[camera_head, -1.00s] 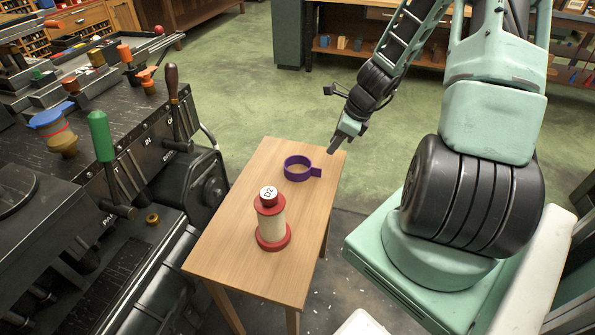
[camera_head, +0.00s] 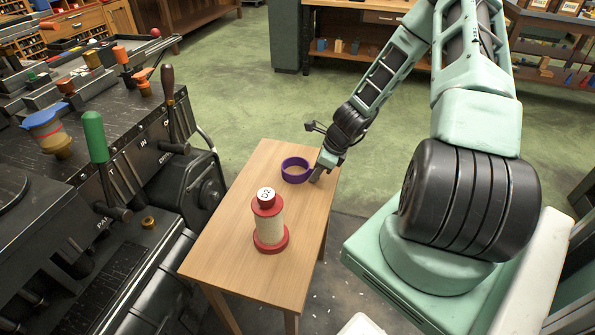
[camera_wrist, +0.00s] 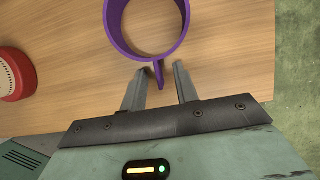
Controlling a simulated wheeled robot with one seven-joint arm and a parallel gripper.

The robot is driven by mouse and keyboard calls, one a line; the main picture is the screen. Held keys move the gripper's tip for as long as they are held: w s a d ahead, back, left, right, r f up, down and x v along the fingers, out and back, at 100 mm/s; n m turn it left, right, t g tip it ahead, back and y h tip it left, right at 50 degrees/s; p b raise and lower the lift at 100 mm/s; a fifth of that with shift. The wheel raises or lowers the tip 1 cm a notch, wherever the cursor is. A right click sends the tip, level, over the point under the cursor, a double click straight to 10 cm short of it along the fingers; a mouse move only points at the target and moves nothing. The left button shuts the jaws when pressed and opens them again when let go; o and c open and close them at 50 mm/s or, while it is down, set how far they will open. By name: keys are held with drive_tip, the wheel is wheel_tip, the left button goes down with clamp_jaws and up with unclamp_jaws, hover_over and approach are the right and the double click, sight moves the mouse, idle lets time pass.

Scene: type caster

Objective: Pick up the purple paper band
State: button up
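The purple paper band (camera_head: 296,171) is a ring standing on the small wooden table (camera_head: 222,245), with a short tab on its rim. In the wrist view the band (camera_wrist: 112,37) is at the top and its tab points down toward my gripper (camera_wrist: 162,77). The two fingers are apart, and the tab's end lies between their tips without visible contact. In the head view my gripper (camera_head: 318,178) is at the right side of the band, low over the table, and hides the tab.
A red and cream spool (camera_head: 270,228) with a white D2 label stands on the table, nearer than the band. It shows partly in the wrist view (camera_wrist: 14,75). A dark machine with levers (camera_head: 115,160) borders the table on the left. Bare table surrounds the spool.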

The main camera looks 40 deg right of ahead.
drive_tip(key=shift+f, duration=0.1)
clamp_jaws()
